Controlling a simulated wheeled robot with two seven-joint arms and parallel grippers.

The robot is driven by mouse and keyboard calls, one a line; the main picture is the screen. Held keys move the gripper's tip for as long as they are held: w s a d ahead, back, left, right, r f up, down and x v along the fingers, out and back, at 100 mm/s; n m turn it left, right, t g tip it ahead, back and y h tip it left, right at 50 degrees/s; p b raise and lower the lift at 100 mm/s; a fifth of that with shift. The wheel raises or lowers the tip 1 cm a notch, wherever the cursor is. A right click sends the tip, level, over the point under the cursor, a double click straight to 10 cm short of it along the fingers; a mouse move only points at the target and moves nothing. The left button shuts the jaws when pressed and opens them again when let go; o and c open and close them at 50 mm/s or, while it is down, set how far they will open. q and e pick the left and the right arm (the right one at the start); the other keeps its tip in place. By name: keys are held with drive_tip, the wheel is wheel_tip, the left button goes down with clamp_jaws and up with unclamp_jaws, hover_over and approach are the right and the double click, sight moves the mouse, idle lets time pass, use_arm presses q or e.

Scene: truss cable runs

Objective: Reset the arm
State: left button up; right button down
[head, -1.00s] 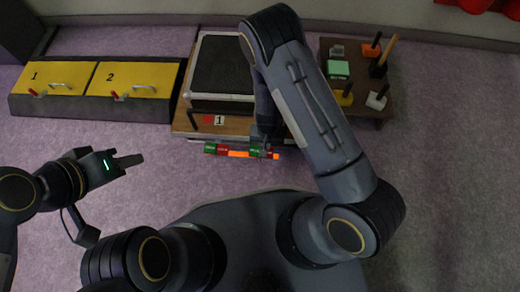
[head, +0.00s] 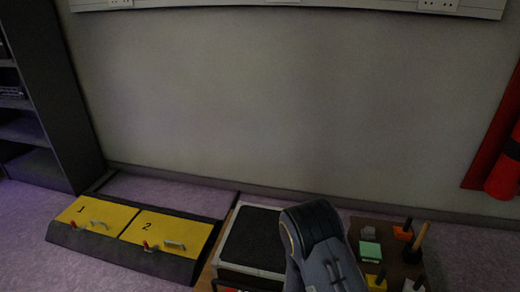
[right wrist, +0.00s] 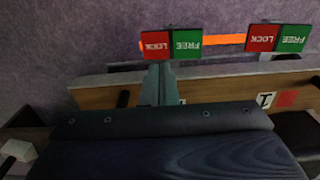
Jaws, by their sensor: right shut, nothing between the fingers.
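My right arm (head: 325,255) rises from the bottom of the head view, in front of the black-topped case; its gripper is not visible there. In the right wrist view, my right gripper (right wrist: 160,82) shows as narrow grey fingers, shut and empty. Its tips overlap the lower edge of a red LOCK and green FREE block (right wrist: 186,43) in the picture; I cannot tell if they touch. A second LOCK and FREE block (right wrist: 279,38) is to the right, with an orange bar (right wrist: 225,40) between them. My left gripper is out of view.
Yellow panels 1 (head: 95,215) and 2 (head: 168,231) with handles lie at left. The black-topped case (head: 252,238) is central. A brown stand (head: 395,255) with small coloured parts is at right. Dark shelves (head: 38,120) stand far left, before a bare wall (head: 290,110).

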wheel_tip(320, 180, up, 26)
drive_tip(key=d+t+y, duration=0.2)
drive_tip(key=y, duration=0.3)
drive_tip(key=s+d+r+n+t+h, duration=0.1)
drive_tip(key=s+d+r+t, duration=0.1)
drive_tip(key=s+d+r, duration=0.35)
drive_tip(key=s+d+r+t, duration=0.2)
drive_tip(key=s+r, duration=0.5)
drive_tip(key=s, duration=0.4)
wheel_tip(320, 180, up, 36)
drive_tip(key=p, duration=3.6)
drive_tip(key=shift+f+n, duration=0.15)
drive_tip(key=shift+n, duration=0.15)
drive_tip(key=shift+w+a, duration=0.1)
